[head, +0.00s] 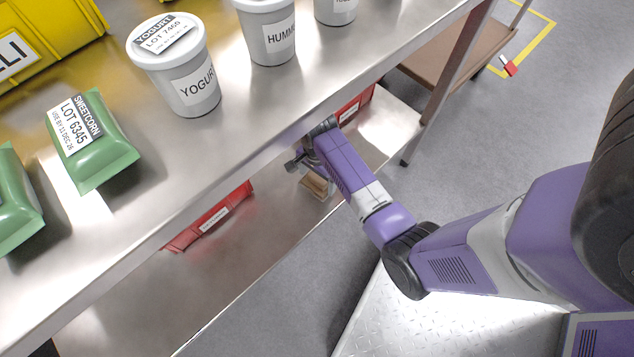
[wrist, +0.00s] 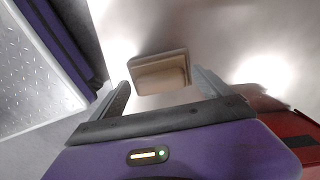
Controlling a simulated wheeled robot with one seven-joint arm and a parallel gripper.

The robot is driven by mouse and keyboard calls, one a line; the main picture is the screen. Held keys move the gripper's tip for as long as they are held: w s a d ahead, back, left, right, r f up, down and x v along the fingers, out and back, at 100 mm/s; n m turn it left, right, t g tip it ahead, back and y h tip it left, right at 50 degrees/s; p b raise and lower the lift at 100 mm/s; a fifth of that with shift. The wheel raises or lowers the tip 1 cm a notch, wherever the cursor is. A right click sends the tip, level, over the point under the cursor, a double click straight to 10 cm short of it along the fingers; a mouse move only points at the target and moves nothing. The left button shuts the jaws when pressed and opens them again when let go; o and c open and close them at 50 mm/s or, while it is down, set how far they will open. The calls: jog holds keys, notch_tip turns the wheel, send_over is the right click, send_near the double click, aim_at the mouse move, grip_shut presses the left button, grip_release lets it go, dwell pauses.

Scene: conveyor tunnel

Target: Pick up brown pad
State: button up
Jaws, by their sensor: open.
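The brown pad (head: 317,184) lies on the lower metal shelf, under the edge of the upper counter in the head view. In the wrist view the brown pad (wrist: 159,73) is a small tan block with a darker back edge, seen ahead of the fingertips. My gripper (head: 298,161) reaches below the counter edge, just above and beside the pad. In the wrist view my gripper (wrist: 160,84) is open, one finger on each side of the pad's line. The fingers look apart from the pad, though the exact gap is hard to tell.
A red bin (head: 212,218) stands on the lower shelf to the left, and another red bin (head: 356,104) is behind my gripper. The upper counter (head: 262,135) overhangs the shelf and carries yogurt tubs (head: 182,72) and green packs (head: 100,150). Bare shelf surrounds the pad.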

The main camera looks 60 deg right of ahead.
aim_at(317, 178)
jog(key=c, duration=1.5)
jog(key=shift+o, duration=0.2)
notch_tip(317, 178, up, 10)
jog(key=p, duration=0.4)
